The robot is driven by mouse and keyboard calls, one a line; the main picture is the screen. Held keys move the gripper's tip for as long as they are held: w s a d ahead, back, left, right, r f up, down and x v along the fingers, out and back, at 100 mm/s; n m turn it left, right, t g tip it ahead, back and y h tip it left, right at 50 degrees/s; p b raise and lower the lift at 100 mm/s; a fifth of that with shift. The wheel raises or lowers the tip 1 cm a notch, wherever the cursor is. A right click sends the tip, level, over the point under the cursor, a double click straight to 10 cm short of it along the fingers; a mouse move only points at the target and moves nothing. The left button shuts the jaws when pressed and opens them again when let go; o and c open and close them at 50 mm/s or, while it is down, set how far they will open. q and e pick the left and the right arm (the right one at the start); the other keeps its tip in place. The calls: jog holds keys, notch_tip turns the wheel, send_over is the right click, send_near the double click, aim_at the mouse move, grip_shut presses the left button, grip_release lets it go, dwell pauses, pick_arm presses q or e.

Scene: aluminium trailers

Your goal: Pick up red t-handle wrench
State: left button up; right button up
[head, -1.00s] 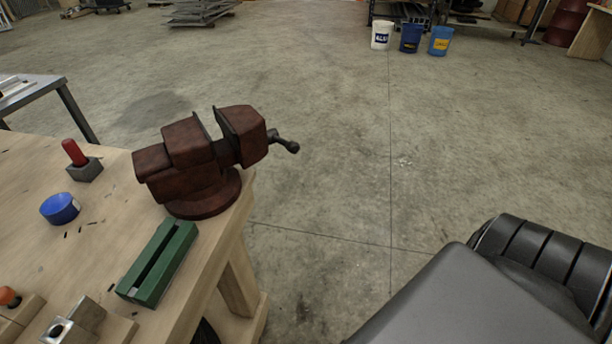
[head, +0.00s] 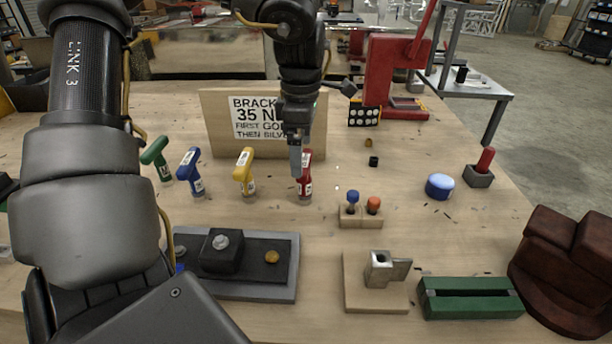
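The red t-handle wrench (head: 305,186) stands upright on the wooden bench, at the right end of a row of t-handle wrenches. My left gripper (head: 297,160) points down right at its handle and hides much of the handle top. Only one grey finger shows clearly, so I cannot tell whether the fingers are closed on the handle or only beside it. Left of it stand a yellow wrench (head: 245,173), a blue wrench (head: 192,172) and a green wrench (head: 158,158). My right gripper is out of view.
A sign board (head: 225,140) stands just behind the wrenches. In front are a dark plate with a block (head: 285,291), a small holder with blue and orange knobs (head: 360,218), a metal bracket on a wood block (head: 380,270) and a green channel block (head: 470,306). A red press (head: 378,75) stands behind.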

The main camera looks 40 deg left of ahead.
aim_at(304, 160)
pick_arm(q)
jog(key=f, duration=0.5)
jog(key=shift+w+f, duration=0.1)
jog(key=shift+w, duration=0.1)
jog(key=shift+d, duration=0.15)
jog(key=shift+c, duration=0.4)
jog(key=c, duration=1)
